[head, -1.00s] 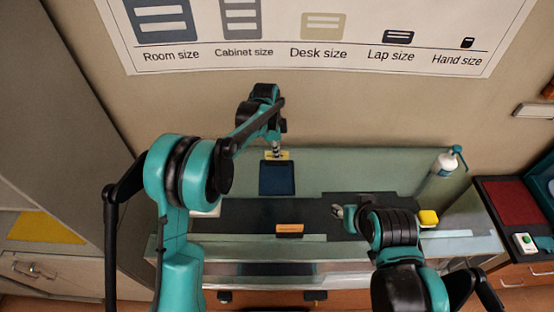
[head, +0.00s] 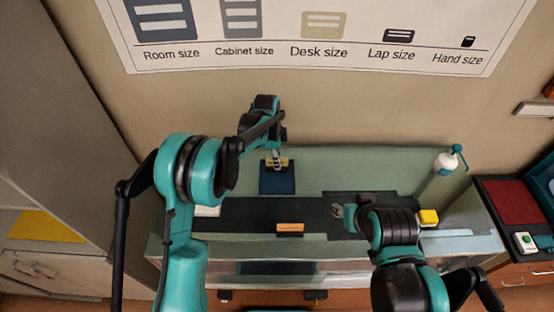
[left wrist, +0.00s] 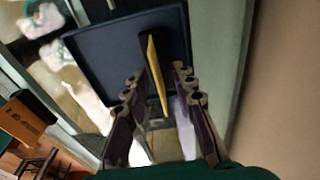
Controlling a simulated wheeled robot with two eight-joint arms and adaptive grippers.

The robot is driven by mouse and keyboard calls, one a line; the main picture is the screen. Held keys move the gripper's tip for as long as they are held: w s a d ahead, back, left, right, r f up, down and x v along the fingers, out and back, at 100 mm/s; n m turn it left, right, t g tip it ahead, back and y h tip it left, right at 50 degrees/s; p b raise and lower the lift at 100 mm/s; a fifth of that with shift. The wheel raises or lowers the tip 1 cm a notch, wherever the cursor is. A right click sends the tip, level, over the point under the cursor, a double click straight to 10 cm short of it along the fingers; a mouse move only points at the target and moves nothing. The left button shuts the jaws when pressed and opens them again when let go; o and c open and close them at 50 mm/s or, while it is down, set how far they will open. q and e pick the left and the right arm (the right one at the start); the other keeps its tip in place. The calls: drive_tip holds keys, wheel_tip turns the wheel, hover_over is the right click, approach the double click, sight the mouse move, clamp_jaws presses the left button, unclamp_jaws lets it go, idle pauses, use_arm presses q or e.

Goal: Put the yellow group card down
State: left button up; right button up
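The yellow group card (head: 277,163) is at the tips of my left gripper (head: 277,158), over the dark blue tray (head: 277,184). In the left wrist view the card (left wrist: 155,75) shows nearly edge-on between the two fingers (left wrist: 160,80), with the tray (left wrist: 90,60) behind it. The left gripper appears shut on the card. Whether the card's lower edge touches the tray cannot be told. My right gripper (head: 338,211) is low over the dark strip at the right; its finger opening is too small to read.
An orange card (head: 290,228) stands near the front of the dark strip (head: 240,212). A yellow block (head: 428,217) is right of my right arm. A white bottle with a teal pump (head: 446,163) stands at the back right. A wall is behind the counter.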

use_arm(q)
drive_tip(key=shift+r, duration=0.25)
wheel_tip(320, 180, up, 12)
drive_tip(key=a, duration=0.1)
drive_tip(key=s+a+r+n+t, duration=0.2)
drive_tip(key=s+a+r+n, duration=0.2)
drive_tip(key=s+a+r, duration=0.1)
drive_tip(key=s+a+r+n+t, duration=0.25)
drive_tip(key=s+a+n, duration=0.3)
drive_tip(key=s, duration=0.45)
drive_tip(key=s+a+f+n+t, duration=0.1)
drive_tip(key=s+a+f+n, duration=0.1)
drive_tip(key=s, duration=0.4)
drive_tip(key=s+a+f+n+t+y, duration=0.1)
drive_tip(key=s+a+f+n, duration=0.1)
drive_tip(key=s+a+n, duration=0.2)
drive_tip(key=s+n, duration=0.2)
drive_tip(key=s, duration=0.1)
drive_tip(key=shift+a+t, duration=0.15)
drive_tip(key=shift+t, duration=0.2)
drive_tip(key=shift+s+f+n, duration=0.1)
drive_tip(key=shift+s+n, duration=0.05)
drive_tip(key=shift+n, duration=0.1)
